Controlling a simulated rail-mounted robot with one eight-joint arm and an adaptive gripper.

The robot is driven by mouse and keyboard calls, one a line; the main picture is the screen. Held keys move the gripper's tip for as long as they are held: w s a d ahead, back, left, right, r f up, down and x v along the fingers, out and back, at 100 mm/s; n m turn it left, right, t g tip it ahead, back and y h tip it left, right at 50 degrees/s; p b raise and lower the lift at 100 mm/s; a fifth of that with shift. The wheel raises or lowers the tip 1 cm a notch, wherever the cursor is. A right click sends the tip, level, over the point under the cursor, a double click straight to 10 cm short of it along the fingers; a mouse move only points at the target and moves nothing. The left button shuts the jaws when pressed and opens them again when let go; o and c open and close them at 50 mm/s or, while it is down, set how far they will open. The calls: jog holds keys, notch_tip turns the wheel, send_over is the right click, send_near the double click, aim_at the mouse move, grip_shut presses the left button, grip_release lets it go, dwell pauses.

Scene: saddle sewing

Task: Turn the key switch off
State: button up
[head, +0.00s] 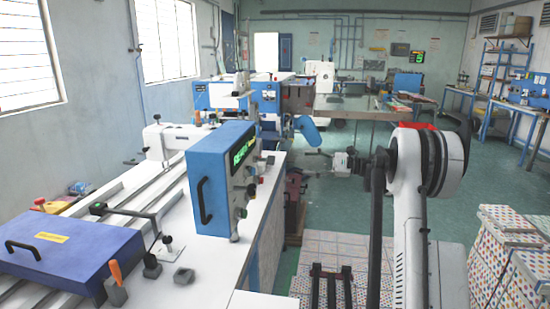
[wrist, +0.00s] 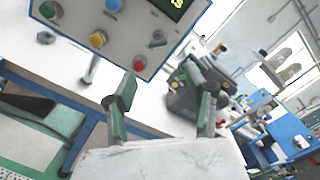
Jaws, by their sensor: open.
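The key switch (wrist: 157,40) is a small grey knob on the control panel (wrist: 125,22), beside the red and yellow buttons in the wrist view. In the head view, the panel is on the right-hand face of the blue control box (head: 215,180); the key switch is too small to make out there. My gripper (wrist: 160,84) is open and empty, its two dark fingers apart below the key switch in the wrist picture. It is clear of the panel, and in the head view my gripper (head: 312,155) is to the right of the box.
The white worktop (head: 258,210) lies under the box. A blue cover with a handle (head: 62,243) is at left. Open floor (head: 345,210) lies to the right.

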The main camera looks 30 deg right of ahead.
aim_at(273, 159)
jog(key=p+x, duration=0.1)
jog(key=x, duration=1.2)
jog(key=shift+s+a, duration=0.1)
jog(key=shift+a, duration=0.25)
jog(key=shift+c, duration=0.5)
jog(key=c, duration=1)
jog(key=shift+c, duration=0.2)
